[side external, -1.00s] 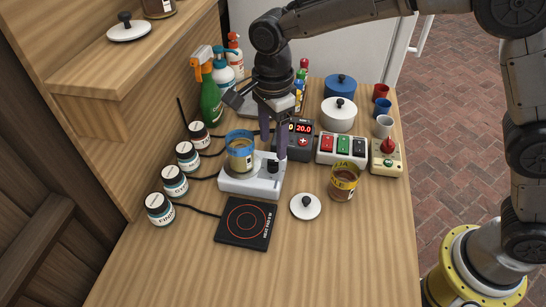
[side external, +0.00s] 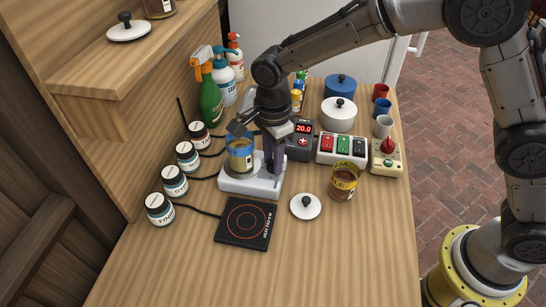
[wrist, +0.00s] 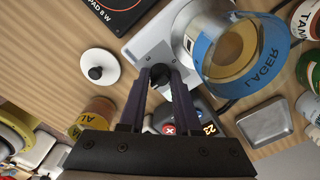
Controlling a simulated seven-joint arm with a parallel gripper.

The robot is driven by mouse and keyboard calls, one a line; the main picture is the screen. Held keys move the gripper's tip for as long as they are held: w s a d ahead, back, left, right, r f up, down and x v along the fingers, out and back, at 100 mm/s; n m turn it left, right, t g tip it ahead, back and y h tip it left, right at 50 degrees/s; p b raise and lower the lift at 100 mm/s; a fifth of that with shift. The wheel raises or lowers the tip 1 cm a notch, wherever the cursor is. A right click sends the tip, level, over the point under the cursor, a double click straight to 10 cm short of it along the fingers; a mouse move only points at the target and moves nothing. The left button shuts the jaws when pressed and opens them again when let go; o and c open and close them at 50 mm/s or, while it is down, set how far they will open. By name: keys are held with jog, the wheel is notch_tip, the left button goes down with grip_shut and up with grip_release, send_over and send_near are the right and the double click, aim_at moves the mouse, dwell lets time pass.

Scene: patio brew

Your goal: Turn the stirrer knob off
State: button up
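The stirrer (side external: 238,187) is a white box on the table, with a blue-banded glass labelled LAGER (side external: 241,160) standing on its left part. Its black knob (wrist: 160,75) shows in the wrist view between my fingertips. In the side view my fingers mostly cover the knob. My gripper (side external: 272,168) points down at the right part of the stirrer. It also shows in the wrist view (wrist: 160,80), open, one finger on each side of the knob. I cannot tell whether either finger touches it.
A black heating pad (side external: 245,222) lies in front of the stirrer. A white lid (side external: 305,206) and a yellow-labelled jar (side external: 343,181) stand to the right. A switch box (side external: 342,148) and a red display unit (side external: 301,140) are behind. Free table lies at the front right.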

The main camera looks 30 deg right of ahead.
grip_shut()
